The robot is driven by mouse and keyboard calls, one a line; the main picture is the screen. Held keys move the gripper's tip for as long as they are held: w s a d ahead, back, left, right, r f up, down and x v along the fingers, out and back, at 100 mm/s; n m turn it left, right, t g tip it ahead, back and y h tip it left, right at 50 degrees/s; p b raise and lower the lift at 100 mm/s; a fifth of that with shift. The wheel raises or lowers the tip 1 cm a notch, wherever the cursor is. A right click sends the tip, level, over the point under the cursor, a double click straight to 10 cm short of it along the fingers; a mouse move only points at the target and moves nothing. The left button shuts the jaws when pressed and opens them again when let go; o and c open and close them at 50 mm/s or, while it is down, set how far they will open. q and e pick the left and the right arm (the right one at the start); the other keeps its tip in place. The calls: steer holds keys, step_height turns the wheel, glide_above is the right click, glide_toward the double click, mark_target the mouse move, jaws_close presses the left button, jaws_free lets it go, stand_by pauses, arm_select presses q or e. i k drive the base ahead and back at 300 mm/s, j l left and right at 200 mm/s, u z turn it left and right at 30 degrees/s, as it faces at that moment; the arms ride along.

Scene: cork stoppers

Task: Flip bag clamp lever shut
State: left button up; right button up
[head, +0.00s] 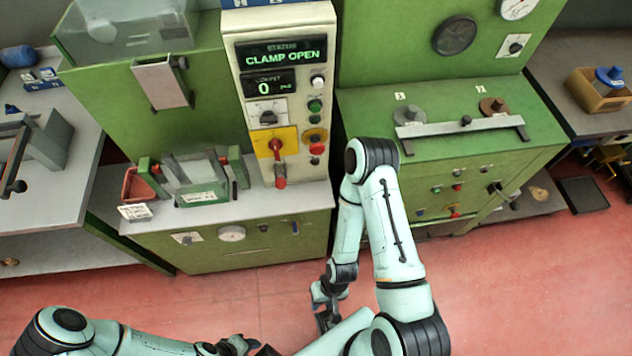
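A control panel (231,85) has a display (281,55) that reads CLAMP OPEN and a second one (269,84) that reads 0. Below them a red lever (276,147) is mounted on a yellow plate (261,139); I cannot tell for certain that it is the clamp lever. My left gripper (240,344) is at the bottom edge, partly hidden, away from both levers.
A green-framed clear box (195,180) and a red bin (139,184) stand on the grey bench left of the panel. A green machine (480,140) with a metal bar (455,127) stands at right. My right arm rises before it. Red floor (200,300) is open in front.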

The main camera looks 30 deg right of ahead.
mark_target(280, 183)
steer(key=z, duration=0.8)
